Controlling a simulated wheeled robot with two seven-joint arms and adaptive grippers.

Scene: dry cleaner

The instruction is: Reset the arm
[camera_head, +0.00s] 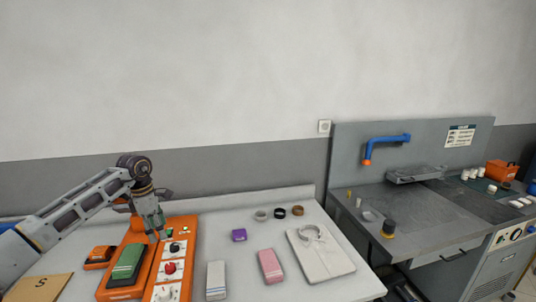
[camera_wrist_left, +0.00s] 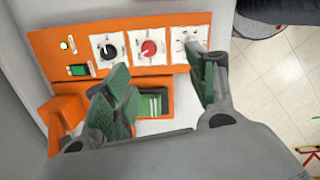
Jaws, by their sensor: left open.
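My left arm comes in from the left in the head view. Its left gripper (camera_head: 157,232) hangs pointing down over the back part of an orange device with dials (camera_head: 172,248). In the left wrist view the two green-padded fingers of the left gripper (camera_wrist_left: 160,78) stand apart with nothing between them. Beyond them is the device's panel (camera_wrist_left: 125,32) with a lit green lamp, a green switch and dials, one of them red. I cannot tell whether a finger touches the panel. My right gripper is not in view.
A grey workbench (camera_head: 425,205) stands at right.

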